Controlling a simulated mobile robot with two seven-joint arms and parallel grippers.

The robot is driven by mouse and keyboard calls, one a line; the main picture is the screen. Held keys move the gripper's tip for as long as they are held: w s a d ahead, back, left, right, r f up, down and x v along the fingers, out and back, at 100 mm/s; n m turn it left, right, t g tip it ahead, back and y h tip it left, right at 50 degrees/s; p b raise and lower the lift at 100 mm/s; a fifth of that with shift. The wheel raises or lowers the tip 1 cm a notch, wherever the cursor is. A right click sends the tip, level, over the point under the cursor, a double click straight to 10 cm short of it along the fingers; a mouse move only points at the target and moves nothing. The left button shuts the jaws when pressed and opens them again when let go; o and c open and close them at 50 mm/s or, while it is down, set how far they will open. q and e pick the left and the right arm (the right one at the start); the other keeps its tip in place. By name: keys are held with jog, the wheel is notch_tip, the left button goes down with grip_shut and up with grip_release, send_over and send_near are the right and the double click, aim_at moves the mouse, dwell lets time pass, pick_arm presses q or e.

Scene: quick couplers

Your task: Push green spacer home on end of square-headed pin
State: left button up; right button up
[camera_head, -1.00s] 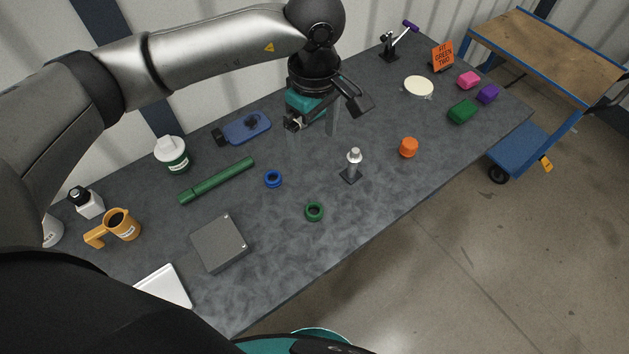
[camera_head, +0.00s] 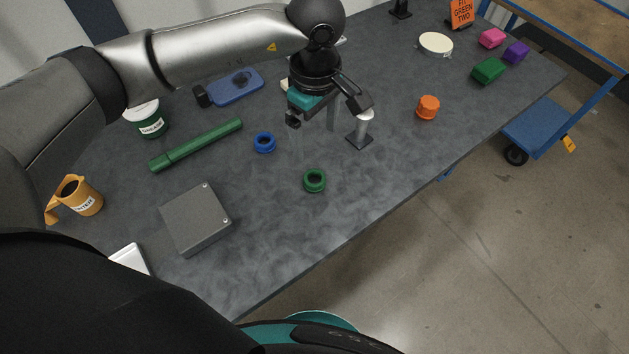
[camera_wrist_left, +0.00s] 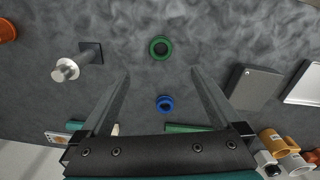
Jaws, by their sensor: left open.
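The green spacer, a short ring (camera_head: 314,189), lies flat on the grey table, apart from the pin. It also shows in the left wrist view (camera_wrist_left: 160,58), ahead of the fingers. The pin (camera_head: 366,128) is a silver shaft standing upright on a dark square plate, right of my left gripper, which partly covers its top. In the left wrist view the pin (camera_wrist_left: 66,70) is at the left, with no green ring on it. My left gripper (camera_head: 313,125) is open and empty above the table, behind the spacer in the head view. My right gripper is out of view.
A blue ring (camera_head: 264,149) lies near the green one. A green rod (camera_head: 196,145), a grey box (camera_head: 195,220) and an orange piece (camera_head: 428,107) are around. An orange sign (camera_head: 461,13) reads "FIT GREEN TWO". The table's front right is clear.

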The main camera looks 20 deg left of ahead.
pick_arm(q)
jog(key=b, duration=0.1)
send_near(313, 181)
jog(key=shift+s+d+f, duration=0.1)
jog(key=shift+s+d, duration=0.05)
jog(key=shift+d, duration=0.1)
jog(key=shift+f, duration=0.7)
jog(key=f, duration=0.2)
jog(key=f+b, duration=0.1)
jog(key=f, duration=0.2)
jog(key=shift+a, duration=0.2)
jog(key=shift+r, duration=0.15)
jog(key=c, duration=1.4)
jog(key=shift+c, duration=0.2)
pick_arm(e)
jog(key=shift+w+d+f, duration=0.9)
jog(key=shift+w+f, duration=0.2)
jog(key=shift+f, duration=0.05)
